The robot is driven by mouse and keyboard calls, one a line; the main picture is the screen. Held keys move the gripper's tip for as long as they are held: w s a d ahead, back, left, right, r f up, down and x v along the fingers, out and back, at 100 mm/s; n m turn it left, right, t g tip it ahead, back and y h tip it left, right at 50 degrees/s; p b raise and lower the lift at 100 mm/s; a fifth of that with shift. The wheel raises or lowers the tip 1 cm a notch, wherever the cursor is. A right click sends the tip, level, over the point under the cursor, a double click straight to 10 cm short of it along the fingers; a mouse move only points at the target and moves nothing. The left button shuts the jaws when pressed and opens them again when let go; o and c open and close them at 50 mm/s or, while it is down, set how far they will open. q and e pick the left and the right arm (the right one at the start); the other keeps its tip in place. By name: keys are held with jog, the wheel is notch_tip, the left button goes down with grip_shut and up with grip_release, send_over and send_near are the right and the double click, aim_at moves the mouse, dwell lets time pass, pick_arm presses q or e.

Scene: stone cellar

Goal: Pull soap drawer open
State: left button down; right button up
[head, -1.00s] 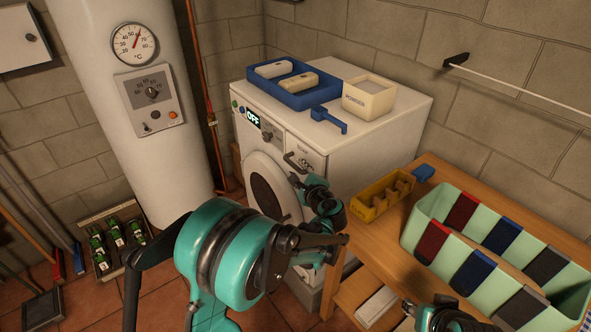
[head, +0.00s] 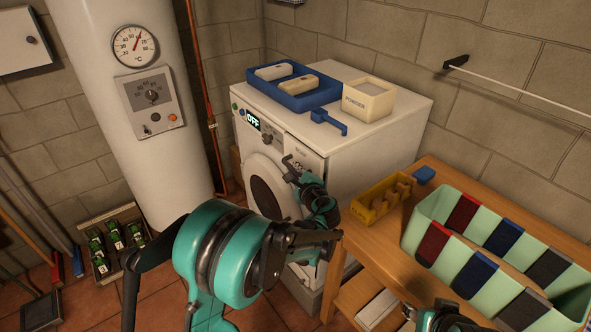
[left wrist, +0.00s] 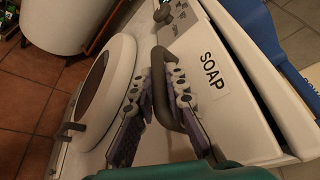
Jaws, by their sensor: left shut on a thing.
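The soap drawer (left wrist: 213,80) is a white panel labelled SOAP at the top front of the washing machine (head: 375,145). It also shows in the head view (head: 308,161). A dark gap runs along its right edge in the left wrist view, and its front stands out a little from the machine. Its dark bar handle (left wrist: 165,100) lies between the fingers of my left gripper (left wrist: 167,82), which is shut on it. In the head view my left gripper (head: 293,174) is at the handle. My right gripper (head: 410,310) is partly in view at the bottom edge; its fingers are unclear.
The round washer door (head: 265,190) is beside the left gripper. A blue tray (head: 300,102), a powder box (head: 368,100) and a blue scoop (head: 328,120) are on top. A wooden bench (head: 365,237) with a yellow caddy (head: 372,208) and green bin (head: 490,250) stands right.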

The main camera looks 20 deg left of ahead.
pick_arm(q)
jog(key=s+a, duration=0.9)
jog(key=s, duration=0.2)
jog(key=shift+s, duration=0.35)
jog(key=c, duration=1.5)
grip_release()
jog(key=shift+c, duration=0.2)
jog(key=v, duration=1.2)
jog(key=shift+a+f, duration=0.1)
